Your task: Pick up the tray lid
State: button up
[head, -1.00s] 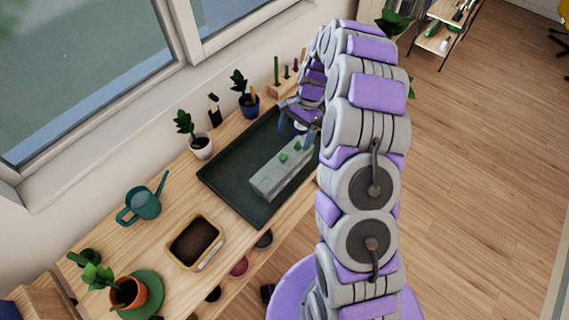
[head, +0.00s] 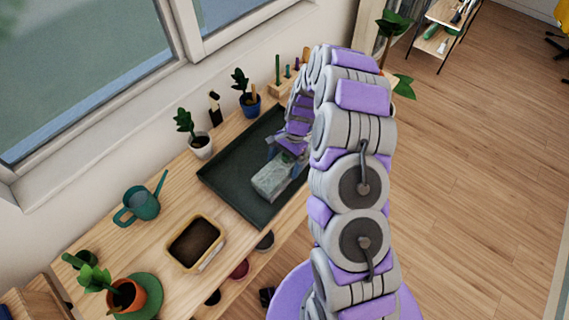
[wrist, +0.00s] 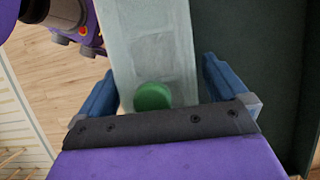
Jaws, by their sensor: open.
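The tray lid (head: 270,183) is a long, pale, translucent piece lying in the dark green tray (head: 226,180). Its far part is hidden behind my gripper (head: 284,148) in the head view. In the wrist view the lid (wrist: 155,45) runs away from my gripper (wrist: 157,78), with a round green knob (wrist: 152,96) close to the palm. The blue fingers are open, one on each side of the lid and knob. A gap shows on the right; whether the left finger touches the lid is unclear.
Potted plants (head: 201,146) stand along the window side of the tray. A teal watering can (head: 142,204), a yellow-rimmed soil box (head: 194,243) and an orange pot (head: 127,295) stand on the bench at the left. Wooden floor (head: 480,180) lies open at the right.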

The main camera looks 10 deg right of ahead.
jog(key=shift+a, duration=0.1)
jog(key=shift+d, duration=0.5)
jog(key=c, duration=0.6)
jog(key=shift+a, duration=0.3)
jog(key=c, duration=0.4)
jog(key=shift+r, duration=0.15)
